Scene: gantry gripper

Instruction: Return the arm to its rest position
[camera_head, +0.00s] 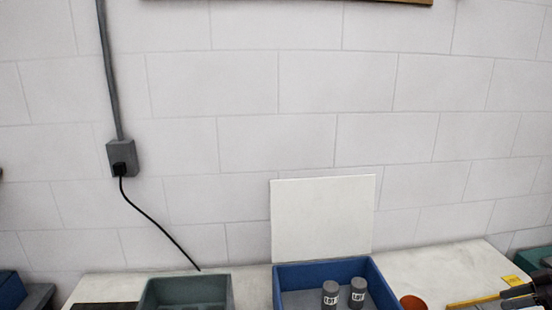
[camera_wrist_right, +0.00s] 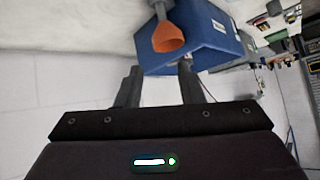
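My right gripper (camera_head: 518,291) is at the lower right edge of the head view, dark and partly cut off, over the right end of the pale table. The right wrist view shows its two dark fingers (camera_wrist_right: 161,69) spread apart with nothing held between them. Beyond the fingers are an orange funnel-like cup (camera_wrist_right: 169,37) and a blue bin (camera_wrist_right: 208,42). My left gripper is in neither view.
A blue bin (camera_head: 318,268) holds two grey cylinders (camera_head: 330,293). A grey-green bin (camera_head: 186,281) stands left of it, and an orange round thing (camera_head: 412,302) right of it. A white panel (camera_head: 322,218) stands behind. A yellow strip (camera_head: 474,301) lies near my right gripper.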

